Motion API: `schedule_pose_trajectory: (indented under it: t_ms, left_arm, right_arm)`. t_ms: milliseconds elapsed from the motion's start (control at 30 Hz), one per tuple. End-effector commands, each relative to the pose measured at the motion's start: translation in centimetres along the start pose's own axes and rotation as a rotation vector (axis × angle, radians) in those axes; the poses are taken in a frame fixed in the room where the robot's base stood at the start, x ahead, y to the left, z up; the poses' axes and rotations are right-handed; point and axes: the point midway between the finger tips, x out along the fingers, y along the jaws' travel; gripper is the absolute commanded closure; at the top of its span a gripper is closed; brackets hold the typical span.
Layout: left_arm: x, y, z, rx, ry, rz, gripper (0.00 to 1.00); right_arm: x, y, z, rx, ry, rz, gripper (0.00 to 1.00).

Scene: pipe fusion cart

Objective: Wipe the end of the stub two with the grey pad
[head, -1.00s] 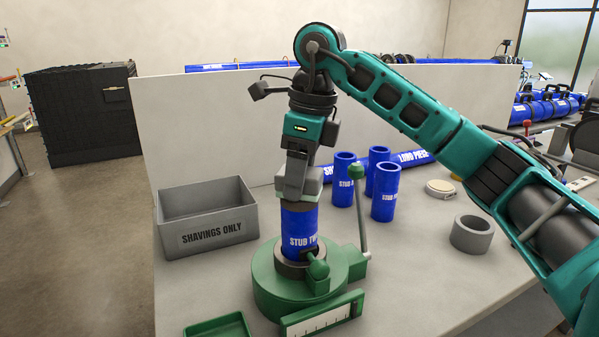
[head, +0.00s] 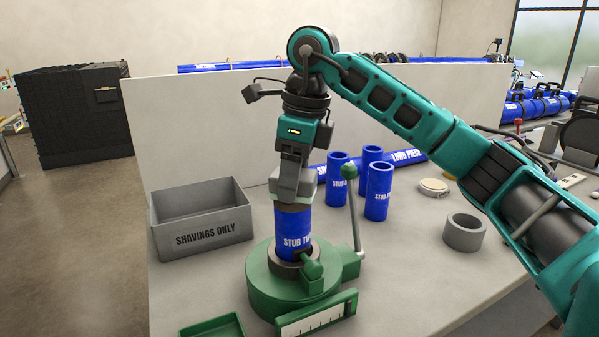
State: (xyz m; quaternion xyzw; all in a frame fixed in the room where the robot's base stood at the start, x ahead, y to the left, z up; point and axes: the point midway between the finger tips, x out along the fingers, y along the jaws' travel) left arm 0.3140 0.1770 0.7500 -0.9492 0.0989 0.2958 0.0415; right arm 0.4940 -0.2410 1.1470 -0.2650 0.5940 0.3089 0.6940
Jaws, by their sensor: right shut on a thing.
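Stub two (head: 294,228) is a blue pipe piece standing upright in the round green clamp (head: 290,282). Its upper band is a dull grey-brown, and its lettering is partly readable. My right gripper (head: 294,186) points straight down over it, shut on the pale grey pad (head: 308,199). The pad is at the stub's top end and appears to touch it. The gripper and pad hide the end face. My left gripper is not in view.
A grey "SHAVINGS ONLY" box (head: 203,238) stands left of the clamp. Several blue stubs (head: 377,192) stand behind right, before a long blue pipe (head: 408,157).

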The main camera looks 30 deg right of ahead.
Motion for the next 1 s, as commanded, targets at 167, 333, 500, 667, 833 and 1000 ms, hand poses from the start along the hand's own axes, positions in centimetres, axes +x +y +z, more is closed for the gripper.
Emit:
schedule_pose_trajectory:
  t_ms: [167,333,500,667,833,1000]
  left_arm:
    - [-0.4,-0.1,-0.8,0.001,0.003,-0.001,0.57]
    - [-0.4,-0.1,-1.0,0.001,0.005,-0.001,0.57]
    - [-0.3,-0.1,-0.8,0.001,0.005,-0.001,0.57]
    - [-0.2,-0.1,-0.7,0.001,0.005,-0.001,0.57]
    - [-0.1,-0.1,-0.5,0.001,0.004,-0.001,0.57]
    - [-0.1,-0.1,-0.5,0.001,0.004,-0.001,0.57]
  right_arm:
    - [0.2,0.1,1.1,-0.001,0.003,0.002,0.67]
    - [0.5,0.1,1.6,-0.001,0.002,0.002,0.67]
    - [0.6,0.0,1.1,0.000,0.003,0.002,0.67]
    - [0.4,0.0,0.2,0.001,0.006,0.002,0.67]
    - [0.2,0.0,-0.9,0.001,0.007,0.003,0.67]
    - [0.0,0.0,-1.5,0.001,0.008,0.003,0.67]
